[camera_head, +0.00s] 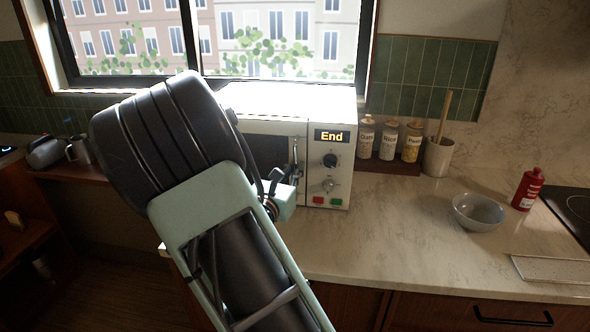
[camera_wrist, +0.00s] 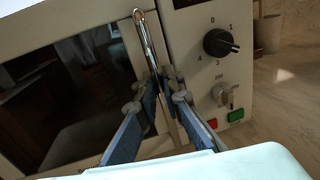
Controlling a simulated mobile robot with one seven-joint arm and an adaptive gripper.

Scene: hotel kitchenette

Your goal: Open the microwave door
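The white microwave (camera_head: 284,102) stands on the counter under the window, with a dark door window (camera_wrist: 75,95) and a control panel at its right. Its door looks shut. The upright metal door handle (camera_wrist: 147,45) is at the door's right edge. My gripper (camera_wrist: 166,82) is at the lower part of the handle, with one finger on each side of it in the wrist view. Whether the fingers touch the handle is unclear. In the head view my gripper (camera_head: 289,178) is at the microwave front, and my arm hides much of the door.
The panel has a dial (camera_wrist: 221,42) and a lower knob (camera_wrist: 222,94), close to the right of my fingers. Jars (camera_head: 388,140), a utensil crock (camera_head: 438,157), a bowl (camera_head: 478,211) and a red bottle (camera_head: 527,189) stand to the right. The counter (camera_head: 400,235) before them is clear.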

